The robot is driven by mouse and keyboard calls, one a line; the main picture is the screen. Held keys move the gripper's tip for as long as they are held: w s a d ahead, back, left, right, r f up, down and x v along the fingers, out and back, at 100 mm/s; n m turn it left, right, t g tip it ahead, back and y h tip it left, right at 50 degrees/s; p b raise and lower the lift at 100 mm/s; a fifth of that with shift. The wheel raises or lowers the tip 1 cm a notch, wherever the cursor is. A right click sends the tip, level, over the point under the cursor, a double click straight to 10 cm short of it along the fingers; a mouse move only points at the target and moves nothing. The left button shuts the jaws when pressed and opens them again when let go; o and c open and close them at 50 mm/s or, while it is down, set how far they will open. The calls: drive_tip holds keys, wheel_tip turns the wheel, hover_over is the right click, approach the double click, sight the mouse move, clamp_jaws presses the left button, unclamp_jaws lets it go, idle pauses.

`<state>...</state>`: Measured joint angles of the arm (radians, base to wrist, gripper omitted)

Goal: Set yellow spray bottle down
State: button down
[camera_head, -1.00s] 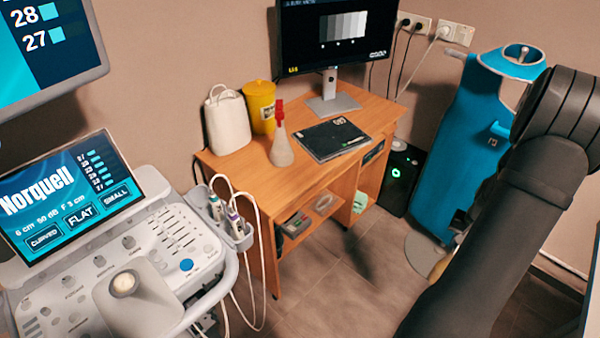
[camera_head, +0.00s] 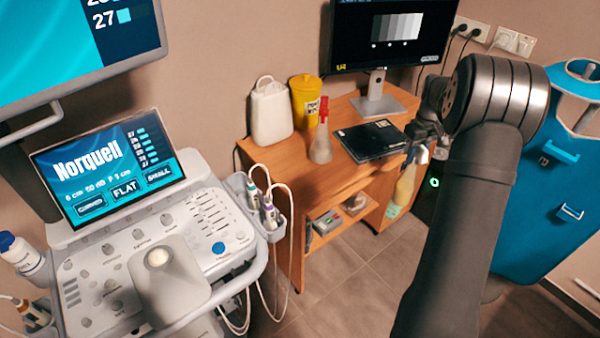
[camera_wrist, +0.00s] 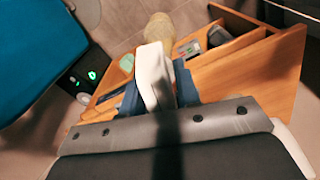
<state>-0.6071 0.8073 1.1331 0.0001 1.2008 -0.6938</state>
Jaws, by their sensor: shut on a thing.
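The yellow spray bottle (camera_head: 405,185) hangs roughly upright below my gripper (camera_head: 420,150), in front of the right end of the wooden desk (camera_head: 350,108). It is off the desktop, with its body lower than the top. In the wrist view, the bottle's white head (camera_wrist: 153,75) is between the blue fingers of my gripper (camera_wrist: 158,92), which are shut on it. Its yellowish body (camera_wrist: 158,30) extends away toward the floor. Whether the bottle touches the desk's side is hard to tell.
On the desk stand a white container (camera_head: 271,112), a yellow bin (camera_head: 305,100), a red-topped bottle (camera_head: 321,140), a flat black case (camera_head: 371,140) and a monitor (camera_head: 390,35). An ultrasound console (camera_head: 150,250) is at left. A blue stand (camera_head: 555,170) is at right.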

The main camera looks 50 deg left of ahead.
drive_tip(key=s+a+r+n, duration=0.5)
drive_tip(key=s+a+r, duration=0.2)
drive_tip(key=a, duration=0.4)
drive_tip(key=s+a+r+n, duration=0.5)
drive_tip(key=s+a, duration=0.4)
drive_tip(key=a, duration=0.2)
drive_tip(key=shift+s+r, duration=0.35)
drive_tip(key=shift+r, duration=0.55)
drive_tip(key=shift+a, duration=0.1)
drive_tip(key=s+a+f, duration=0.6)
drive_tip(key=a+f, duration=0.3)
drive_tip(key=f, duration=0.1)
drive_tip(key=shift+s+a+f, duration=0.25)
drive_tip(key=shift+a+f, duration=0.05)
drive_tip(key=shift+f, duration=0.2)
drive_tip(key=c, duration=1.1)
unclamp_jaws()
drive_tip(key=shift+f, duration=0.1)
